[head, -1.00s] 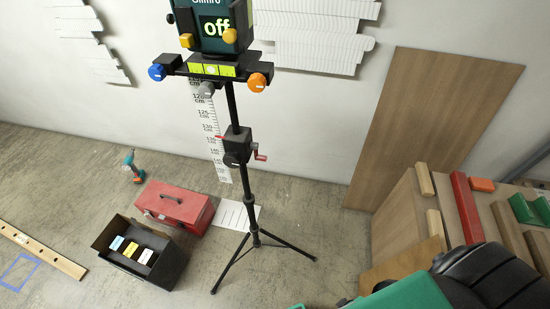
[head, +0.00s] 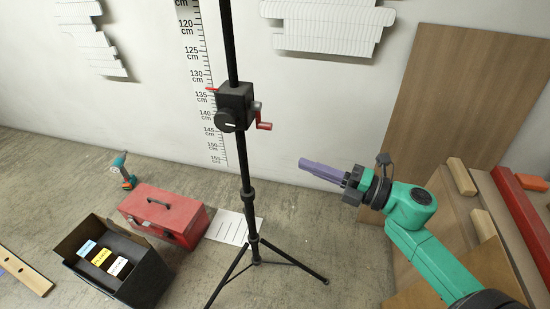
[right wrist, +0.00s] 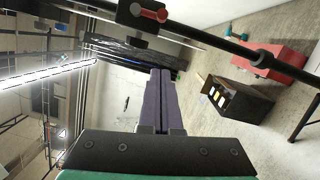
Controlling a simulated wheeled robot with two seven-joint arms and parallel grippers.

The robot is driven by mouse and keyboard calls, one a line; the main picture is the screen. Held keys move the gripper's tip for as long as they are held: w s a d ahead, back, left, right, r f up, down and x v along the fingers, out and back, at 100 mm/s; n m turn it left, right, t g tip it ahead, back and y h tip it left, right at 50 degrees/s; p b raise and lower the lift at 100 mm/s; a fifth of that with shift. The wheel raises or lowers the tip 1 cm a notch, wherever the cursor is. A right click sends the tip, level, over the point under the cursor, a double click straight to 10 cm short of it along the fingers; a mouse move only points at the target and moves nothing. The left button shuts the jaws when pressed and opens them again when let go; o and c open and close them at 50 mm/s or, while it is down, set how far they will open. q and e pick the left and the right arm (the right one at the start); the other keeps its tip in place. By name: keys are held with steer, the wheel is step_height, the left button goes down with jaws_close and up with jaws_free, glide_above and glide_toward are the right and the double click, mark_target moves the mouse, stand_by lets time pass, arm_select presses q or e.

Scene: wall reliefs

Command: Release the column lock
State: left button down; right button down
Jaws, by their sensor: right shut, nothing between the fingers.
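A black tripod column (head: 241,160) stands before the wall. A black block (head: 235,100) sits on it, with a round black knob (head: 228,121) bearing a white mark on its front, a small red pointer or lever (head: 211,89) at its left and a red crank (head: 264,125) at its right. I cannot tell which part is the lock. My right gripper (head: 303,163), with purple fingers, is shut and empty, right of and below the crank, apart from the column. In the right wrist view the shut fingers (right wrist: 160,73) point below the block (right wrist: 137,17). My left gripper is out of view.
A red toolbox (head: 165,212) and an open black box (head: 112,262) with labelled items stand left of the tripod legs (head: 285,257). A cordless drill (head: 123,171) stands behind them. A wooden board (head: 460,95) leans on the wall at right. A centimetre scale (head: 207,60) hangs behind the column.

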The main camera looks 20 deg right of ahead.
steer(key=shift+r, duration=0.15)
steer(key=w+a+r+p, duration=0.1)
steer(key=w+a, duration=0.3)
steer(key=w, duration=0.6)
steer(key=shift+w+a+p, duration=0.3)
steer(key=shift+a+p, duration=0.05)
steer(key=shift+p, duration=0.35)
